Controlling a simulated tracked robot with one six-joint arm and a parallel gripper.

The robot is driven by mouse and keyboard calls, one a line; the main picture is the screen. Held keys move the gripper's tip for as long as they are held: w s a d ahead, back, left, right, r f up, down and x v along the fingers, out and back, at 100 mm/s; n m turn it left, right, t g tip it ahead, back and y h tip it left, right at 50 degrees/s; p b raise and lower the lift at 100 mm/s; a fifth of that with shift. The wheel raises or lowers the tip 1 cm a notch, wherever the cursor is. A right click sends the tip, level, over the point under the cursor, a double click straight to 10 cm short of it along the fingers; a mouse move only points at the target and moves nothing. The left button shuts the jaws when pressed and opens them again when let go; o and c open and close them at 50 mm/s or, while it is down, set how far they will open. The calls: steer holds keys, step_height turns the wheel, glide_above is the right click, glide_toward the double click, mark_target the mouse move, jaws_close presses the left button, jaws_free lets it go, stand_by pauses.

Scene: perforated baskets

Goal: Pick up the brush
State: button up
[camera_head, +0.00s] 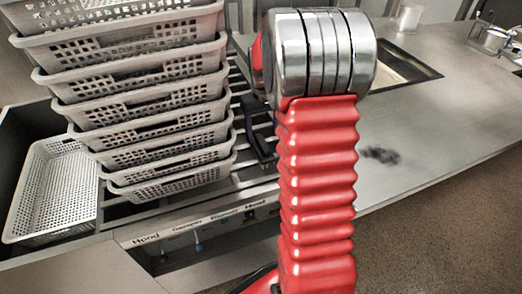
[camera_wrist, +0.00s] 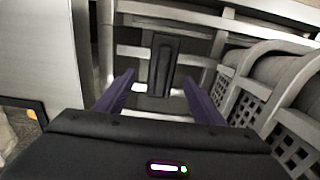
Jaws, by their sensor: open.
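A dark, narrow, flat piece with a raised middle ridge (camera_wrist: 163,65), perhaps the brush, lies over the metal slats in the wrist view. I cannot tell for sure that it is the brush. My gripper (camera_wrist: 160,76) is open, its two purple fingers apart on either side of the lower part of this piece. Nothing is clasped between them. In the head view my red arm hides much of the area, and a dark shape beside it over the slats is hard to make out. No bristles show clearly.
Stacked perforated baskets (camera_head: 150,128) stand left of my arm; grey perforated baskets (camera_wrist: 282,125) are close at right in the wrist view. A single white basket (camera_head: 58,190) sits far left. The metal counter (camera_head: 430,110) is mostly clear, with a dark smudge (camera_head: 380,155).

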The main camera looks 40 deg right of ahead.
mark_target(262, 142)
steer(key=shift+f, duration=0.25)
steer(key=shift+a+f, duration=0.2)
steer(key=shift+f, duration=2.4)
steer(key=shift+c, duration=0.2)
steer(key=c, duration=1.2)
steer(key=shift+o, duration=0.2)
steer(key=shift+r, duration=0.1)
step_height(262, 142, up, 10)
steer(key=shift+f, duration=0.1)
